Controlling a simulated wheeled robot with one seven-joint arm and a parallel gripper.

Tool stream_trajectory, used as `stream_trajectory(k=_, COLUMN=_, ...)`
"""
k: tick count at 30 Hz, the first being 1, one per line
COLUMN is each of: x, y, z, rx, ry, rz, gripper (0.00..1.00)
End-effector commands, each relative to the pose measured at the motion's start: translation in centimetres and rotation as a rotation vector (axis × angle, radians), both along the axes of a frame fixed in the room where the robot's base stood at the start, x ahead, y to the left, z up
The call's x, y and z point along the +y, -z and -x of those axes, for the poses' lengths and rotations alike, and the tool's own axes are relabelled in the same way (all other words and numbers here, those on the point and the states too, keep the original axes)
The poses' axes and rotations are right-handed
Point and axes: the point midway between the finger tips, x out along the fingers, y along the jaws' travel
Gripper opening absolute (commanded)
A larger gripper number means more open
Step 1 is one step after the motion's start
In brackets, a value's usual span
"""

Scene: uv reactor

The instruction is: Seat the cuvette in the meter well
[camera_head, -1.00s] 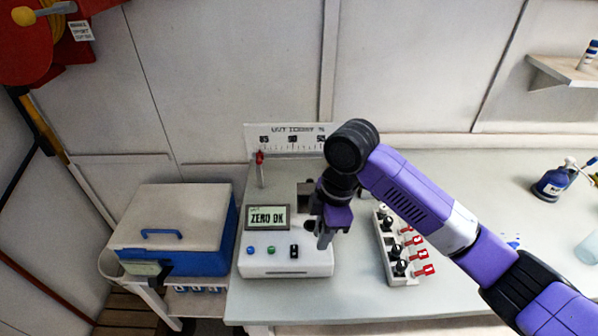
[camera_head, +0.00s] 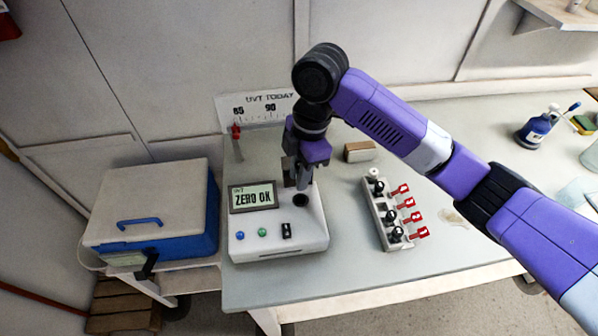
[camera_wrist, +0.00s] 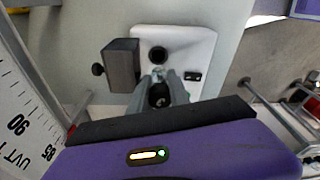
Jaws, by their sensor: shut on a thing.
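The white meter (camera_head: 278,238) stands on the table with its display reading "ZERO OK". Its round dark well (camera_head: 301,200) is open, and nothing shows in it; the well also shows in the wrist view (camera_wrist: 158,55). My gripper (camera_head: 303,184) points down just behind the well in the head view. In the wrist view my gripper (camera_wrist: 162,88) is shut on the cuvette (camera_wrist: 160,95), seen by its black cap and a small clear part beyond it. The cuvette appears apart from the well; its height above the meter is hard to tell.
A rack (camera_head: 385,215) with black-capped items and red tags stands right of the meter. A small brown box (camera_head: 360,151) lies behind it. A blue-and-white cooler (camera_head: 155,210) is at left. A UVT scale board (camera_head: 262,108) stands at the back. Table front right is clear.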

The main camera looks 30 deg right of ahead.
Motion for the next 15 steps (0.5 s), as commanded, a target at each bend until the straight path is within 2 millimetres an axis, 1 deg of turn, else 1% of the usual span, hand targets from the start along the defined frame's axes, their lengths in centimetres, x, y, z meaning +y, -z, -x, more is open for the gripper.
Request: stream_trajectory(k=15, x=0.0, y=4.4, z=0.0, rx=0.0, ry=0.001, rz=-0.001, gripper=0.0)
